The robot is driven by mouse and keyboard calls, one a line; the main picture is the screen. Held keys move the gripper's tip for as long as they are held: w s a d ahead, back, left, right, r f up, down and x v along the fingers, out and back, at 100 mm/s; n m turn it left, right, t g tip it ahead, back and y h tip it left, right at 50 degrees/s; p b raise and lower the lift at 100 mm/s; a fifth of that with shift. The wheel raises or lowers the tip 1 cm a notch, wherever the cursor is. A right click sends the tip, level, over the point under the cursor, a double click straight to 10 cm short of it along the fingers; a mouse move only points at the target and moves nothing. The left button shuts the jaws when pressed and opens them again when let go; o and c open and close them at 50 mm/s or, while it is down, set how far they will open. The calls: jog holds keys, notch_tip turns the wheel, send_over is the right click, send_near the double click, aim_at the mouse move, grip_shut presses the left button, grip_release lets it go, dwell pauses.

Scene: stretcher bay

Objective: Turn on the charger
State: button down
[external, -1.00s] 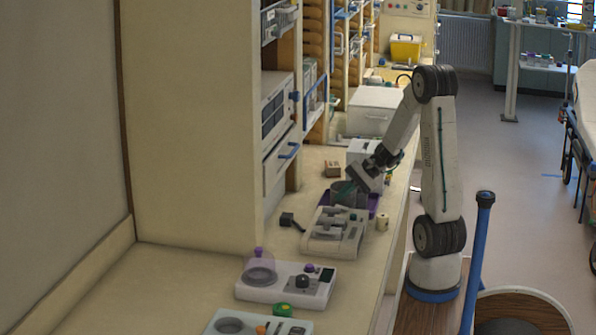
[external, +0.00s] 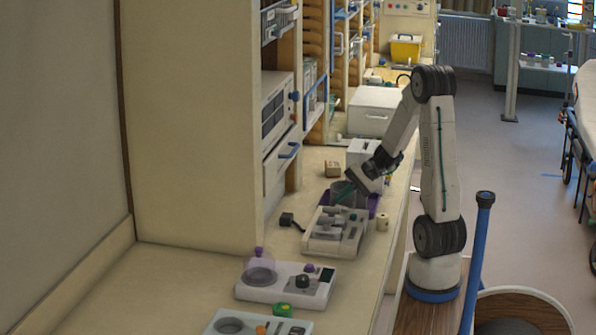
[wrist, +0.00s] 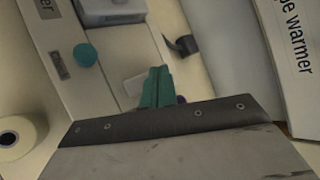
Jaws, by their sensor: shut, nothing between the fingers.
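A pale box-shaped unit (external: 336,232) with grey slots on top stands on the counter; I take it for the charger but cannot read its full name. The wrist view shows part of a pale unit (wrist: 100,88), with a round teal button (wrist: 85,55), a small label beside it and a whitish tab near my fingertips. My gripper (wrist: 157,75) has its teal fingers shut together and empty. In the external view my gripper (external: 343,192) points down and left, just behind the unit. I cannot tell whether the fingertips touch anything.
A purple-edged tray (external: 375,203) lies behind the unit. A small pale roll (external: 382,222) stands to its right, and a black plug-like piece (external: 288,219) lies to its left. A white panel labelled "...pe warmer" (wrist: 288,55) is close on the right. Another console (external: 285,283) stands nearer the camera.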

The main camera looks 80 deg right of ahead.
jog(key=shift+w+f, duration=0.1)
jog(key=shift+f, duration=0.3)
dwell(0.4)
dwell(0.4)
jog(key=shift+s+r, duration=0.2)
jog(key=shift+r, duration=0.65)
jog(key=shift+s+r, duration=0.25)
jog(key=shift+r, duration=1)
jog(key=shift+s+r, duration=0.25)
jog(key=shift+r, duration=0.95)
